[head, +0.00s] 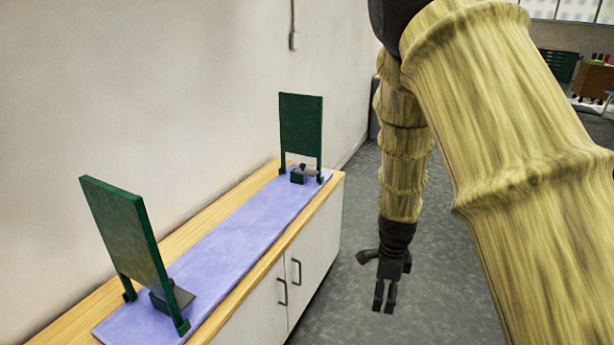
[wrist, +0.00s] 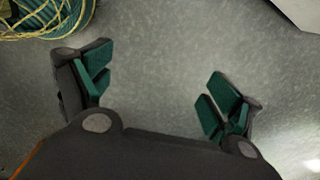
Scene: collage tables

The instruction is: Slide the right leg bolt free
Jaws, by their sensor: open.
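Two dark green upright panels on legs stand on a long bench, a near one (head: 125,230) and a far one (head: 301,124). A dark block with a grey flat part (head: 172,299) sits at the near panel's base. A small dark block with a knob and a grey piece (head: 299,176) sits between the far panel's legs. I cannot tell which part is the right leg bolt. My gripper (head: 384,278) hangs over the floor, right of the bench and apart from it. In the wrist view it is open and empty (wrist: 160,92), its green-padded fingers wide apart above grey floor.
A blue-purple mat (head: 235,240) covers most of the wooden bench top (head: 190,232). White cabinet doors (head: 305,262) with dark handles face the floor. A wall runs behind the bench. A coiled green and yellow bundle (wrist: 45,15) lies on the floor. Open floor surrounds my gripper.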

